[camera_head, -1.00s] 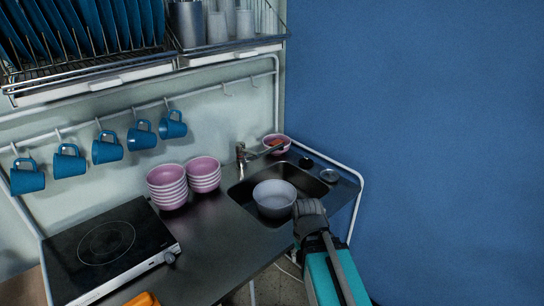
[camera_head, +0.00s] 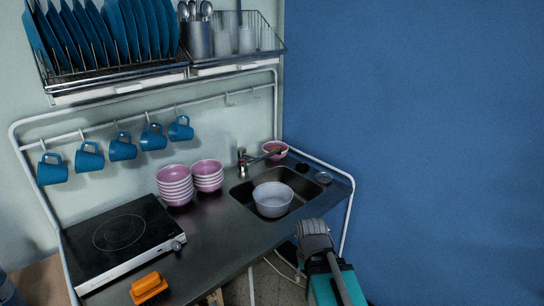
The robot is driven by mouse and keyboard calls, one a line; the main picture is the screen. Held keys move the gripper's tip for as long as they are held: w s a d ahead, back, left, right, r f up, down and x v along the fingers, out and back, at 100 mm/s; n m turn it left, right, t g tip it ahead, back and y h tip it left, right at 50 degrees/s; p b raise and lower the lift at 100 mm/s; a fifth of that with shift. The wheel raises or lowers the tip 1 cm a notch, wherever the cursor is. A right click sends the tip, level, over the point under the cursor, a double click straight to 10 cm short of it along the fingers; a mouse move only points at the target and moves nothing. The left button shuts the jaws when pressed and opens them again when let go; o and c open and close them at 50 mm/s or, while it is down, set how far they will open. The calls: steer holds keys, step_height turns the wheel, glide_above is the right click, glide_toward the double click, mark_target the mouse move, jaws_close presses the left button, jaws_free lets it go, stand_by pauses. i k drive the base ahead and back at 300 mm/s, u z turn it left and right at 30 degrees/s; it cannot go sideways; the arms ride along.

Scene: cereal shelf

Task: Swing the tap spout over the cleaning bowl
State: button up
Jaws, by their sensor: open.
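The tap (camera_head: 241,160) stands at the back left edge of the sink. Its spout (camera_head: 262,157) points right, toward a pink bowl (camera_head: 280,147) in the back corner, not over the basin's middle. A pale grey bowl (camera_head: 273,210), likely the cleaning bowl, sits upright in the sink basin (camera_head: 302,185). My arm shows at the lower right as a teal link with a dark grey ribbed end, in front of the sink's right side. I make out no gripper fingers.
Two stacks of pink bowls (camera_head: 175,186) stand left of the sink. A hob (camera_head: 120,236) and an orange sponge or brush (camera_head: 149,286) are farther left. Blue mugs (camera_head: 122,148) hang behind under a dish rack (camera_head: 110,70). A white rail (camera_head: 343,215) edges the counter's right side.

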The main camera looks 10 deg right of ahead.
mark_target(278, 151)
steer(key=u, duration=0.2)
steer(key=i, duration=1.15)
steer(key=z, duration=0.2)
